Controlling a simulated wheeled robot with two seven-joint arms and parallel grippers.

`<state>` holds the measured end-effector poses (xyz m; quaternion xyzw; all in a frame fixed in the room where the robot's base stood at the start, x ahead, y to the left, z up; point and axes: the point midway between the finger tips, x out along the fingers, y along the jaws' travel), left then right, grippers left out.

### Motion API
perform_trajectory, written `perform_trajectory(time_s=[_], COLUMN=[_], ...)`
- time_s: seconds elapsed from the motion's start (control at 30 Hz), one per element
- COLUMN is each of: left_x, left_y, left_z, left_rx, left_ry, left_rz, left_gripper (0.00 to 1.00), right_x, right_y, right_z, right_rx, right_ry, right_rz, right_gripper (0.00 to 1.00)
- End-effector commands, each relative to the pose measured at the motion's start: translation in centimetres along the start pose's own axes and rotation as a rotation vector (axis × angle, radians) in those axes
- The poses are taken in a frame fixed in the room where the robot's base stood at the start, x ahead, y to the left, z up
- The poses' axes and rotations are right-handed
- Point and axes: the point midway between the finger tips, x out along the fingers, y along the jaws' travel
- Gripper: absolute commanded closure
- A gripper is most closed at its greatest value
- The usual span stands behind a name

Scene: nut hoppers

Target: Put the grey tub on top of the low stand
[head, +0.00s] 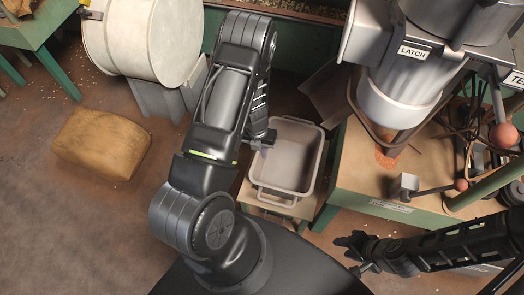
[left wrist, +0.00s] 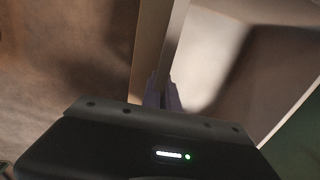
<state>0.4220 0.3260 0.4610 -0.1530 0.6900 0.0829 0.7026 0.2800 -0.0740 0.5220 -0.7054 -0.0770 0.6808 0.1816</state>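The grey tub (head: 290,163) is an open, empty rectangular bin with a handle at its near end. It is over the low wooden stand (head: 270,207), whose near edge and left side show below it. I cannot tell whether its bottom touches the stand. My left gripper (head: 262,143) is at the tub's left rim. In the left wrist view the fingers (left wrist: 162,95) are close together on either side of the tub's wall (left wrist: 176,40) and look shut on it. My right gripper (head: 347,256) is empty, apart from the tub, with its fingers spread.
A green-sided workbench (head: 350,190) with the metal hopper marked LATCH (head: 398,104) stands close right of the tub. A cream drum (head: 150,38) is at the upper left. A brown sack (head: 102,145) lies on the floor at left. The floor around the sack is clear.

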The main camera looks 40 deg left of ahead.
Motion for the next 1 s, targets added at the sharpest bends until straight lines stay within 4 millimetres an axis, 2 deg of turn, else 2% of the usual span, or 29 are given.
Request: perform_trajectory(time_s=[0.03, 0.1, 0.3, 0.67, 0.83, 1.0], left_x=[0.2, 0.1, 0.1, -0.3, -2.3, -5.7], left_y=[0.0, 0.0, 0.0, 0.0, 0.0, -0.1], left_z=[0.1, 0.0, 0.0, 0.0, 0.1, 0.1], left_rx=[0.000, 0.000, 0.000, 0.000, 0.001, 0.001], left_ry=[-0.001, 0.000, 0.000, -0.001, -0.002, -0.003], left_rz=[-0.001, 0.000, 0.000, 0.000, 0.001, 0.000], left_gripper=[1.00, 0.92, 0.75, 0.75, 0.75, 0.75], right_x=[0.2, 0.1, 0.1, -0.1, -0.5, -1.1], right_y=[0.1, 0.0, 0.0, -0.1, -0.2, -0.5], right_z=[0.0, 0.0, 0.0, 0.0, 0.0, 0.0], right_rx=[0.000, 0.000, 0.000, 0.000, 0.000, 0.001], right_ry=[0.000, 0.000, 0.000, 0.000, 0.000, 0.000], right_rz=[0.000, 0.000, 0.000, 0.000, 0.000, 0.000], right_gripper=[0.64, 0.64, 0.64, 0.64, 0.64, 0.64])
